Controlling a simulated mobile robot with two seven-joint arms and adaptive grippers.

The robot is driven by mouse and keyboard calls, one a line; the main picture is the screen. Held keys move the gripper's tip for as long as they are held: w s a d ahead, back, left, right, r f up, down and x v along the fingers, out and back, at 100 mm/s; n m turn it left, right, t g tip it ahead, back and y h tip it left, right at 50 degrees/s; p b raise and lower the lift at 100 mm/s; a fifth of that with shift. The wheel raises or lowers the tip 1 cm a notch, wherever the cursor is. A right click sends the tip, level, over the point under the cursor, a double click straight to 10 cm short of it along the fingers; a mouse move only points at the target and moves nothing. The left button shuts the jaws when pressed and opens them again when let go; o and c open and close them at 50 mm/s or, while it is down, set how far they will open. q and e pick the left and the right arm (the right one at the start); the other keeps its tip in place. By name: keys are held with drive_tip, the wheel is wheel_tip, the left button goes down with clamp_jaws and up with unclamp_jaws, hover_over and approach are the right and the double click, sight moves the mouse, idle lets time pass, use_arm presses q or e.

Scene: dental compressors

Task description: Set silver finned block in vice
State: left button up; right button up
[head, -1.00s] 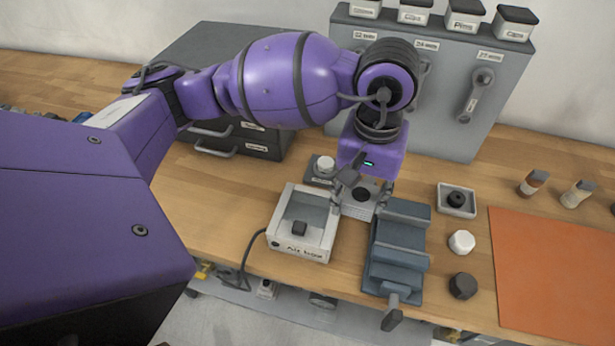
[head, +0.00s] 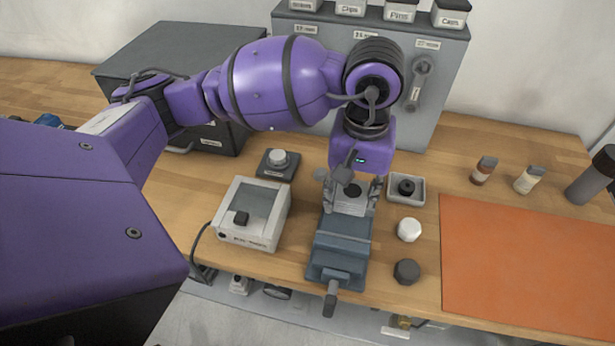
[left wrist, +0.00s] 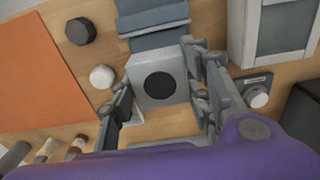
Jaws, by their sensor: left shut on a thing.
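The silver finned block (head: 350,207), pale with a black disc on its top, is gripped between the fingers of my left gripper (head: 351,197). The left wrist view shows the block (left wrist: 152,88) between the two fingers (left wrist: 164,94). The blue-grey vice (head: 338,254) stands on the bench with its handle toward the front edge. The block is at the vice's back end and overlaps it in the head view; I cannot tell whether they touch. In the left wrist view the vice (left wrist: 152,18) lies just beyond the block. My right gripper is not in view.
A white box with a glassy top (head: 254,214) stands left of the vice. A small tray with a black part (head: 405,189), a white knob (head: 409,229) and a black knob (head: 406,271) are on its right. An orange mat (head: 530,260) lies farther right.

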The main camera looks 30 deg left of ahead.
use_arm(q)
drive_tip(key=shift+f, duration=0.65)
wheel_tip(320, 180, down, 4)
drive_tip(key=shift+r+b, duration=0.25)
drive_tip(key=shift+b, duration=0.6)
drive_tip(key=shift+r, duration=0.15)
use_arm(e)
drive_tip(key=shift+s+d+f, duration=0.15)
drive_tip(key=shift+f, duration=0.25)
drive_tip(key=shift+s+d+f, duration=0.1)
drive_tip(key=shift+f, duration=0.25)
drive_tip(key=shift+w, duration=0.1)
use_arm(q)
drive_tip(key=shift+f+b, duration=0.35)
drive_tip(key=shift+b, duration=0.1)
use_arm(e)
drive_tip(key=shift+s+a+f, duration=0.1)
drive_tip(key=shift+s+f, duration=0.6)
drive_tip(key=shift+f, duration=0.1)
use_arm(q)
drive_tip(key=shift+f+b, duration=0.4)
drive_tip(key=shift+f, duration=0.2)
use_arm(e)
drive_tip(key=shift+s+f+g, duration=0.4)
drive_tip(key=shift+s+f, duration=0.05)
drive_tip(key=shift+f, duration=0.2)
